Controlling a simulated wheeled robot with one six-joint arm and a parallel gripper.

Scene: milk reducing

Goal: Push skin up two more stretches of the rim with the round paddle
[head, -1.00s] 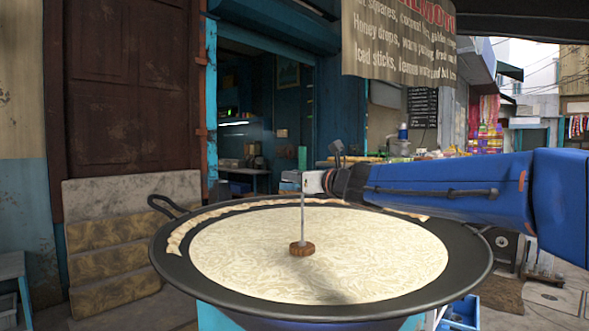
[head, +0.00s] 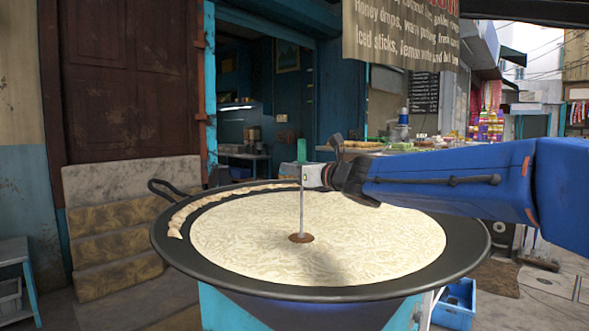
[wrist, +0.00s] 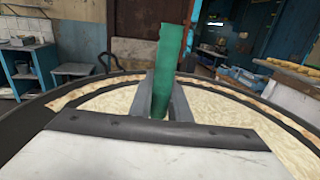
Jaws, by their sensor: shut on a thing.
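The round paddle has a green handle (head: 302,151), a thin metal rod (head: 302,210) and a round brown disc (head: 301,238). My gripper (head: 304,176) is shut on the handle, which also stands between the fingers in the wrist view (wrist: 168,70). The rod hangs upright over the wide dark pan (head: 200,276). The disc sits low in the pale, streaked milk (head: 370,250), its lower part hidden. A band of cream skin (head: 200,205) lies along the left and back rim. My arm hides part of the back right rim.
The pan has a loop handle (head: 165,188) at the back left. Stone steps (head: 125,225) stand behind it on the left, a stool (head: 15,262) at far left. A blue crate (head: 457,303) is on the ground at right. A cloth banner (head: 400,30) hangs above.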

